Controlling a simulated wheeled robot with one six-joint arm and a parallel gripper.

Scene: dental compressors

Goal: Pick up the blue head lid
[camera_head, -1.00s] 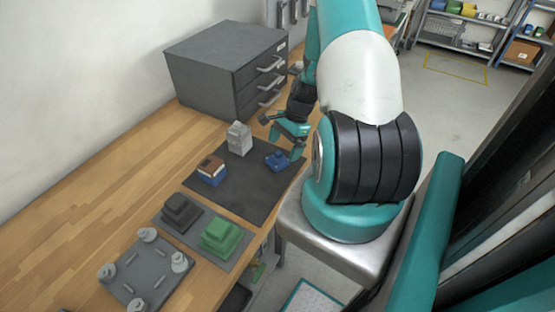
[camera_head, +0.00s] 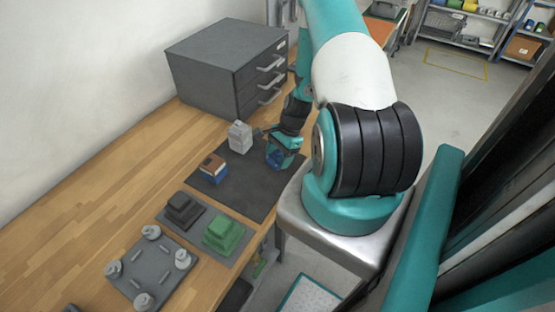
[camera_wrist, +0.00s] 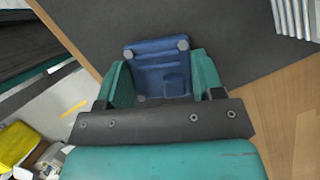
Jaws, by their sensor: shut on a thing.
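The blue head lid (camera_wrist: 160,68) sits between the two teal fingers of my gripper (camera_wrist: 162,80) in the wrist view, over the dark mat (camera_wrist: 215,25). My gripper is shut on it. In the head view my gripper (camera_head: 283,158) is at the right part of the dark mat (camera_head: 225,188), and the blue head lid (camera_head: 275,158) is mostly hidden behind its fingers. I cannot tell whether the lid touches the mat.
A grey block (camera_head: 240,138) and a blue-and-brown block (camera_head: 213,168) stand on the mat to the left of my gripper. A grey drawer cabinet (camera_head: 225,70) stands behind. Black (camera_head: 184,210) and green (camera_head: 223,235) parts and a grey plate with posts (camera_head: 150,270) lie nearer.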

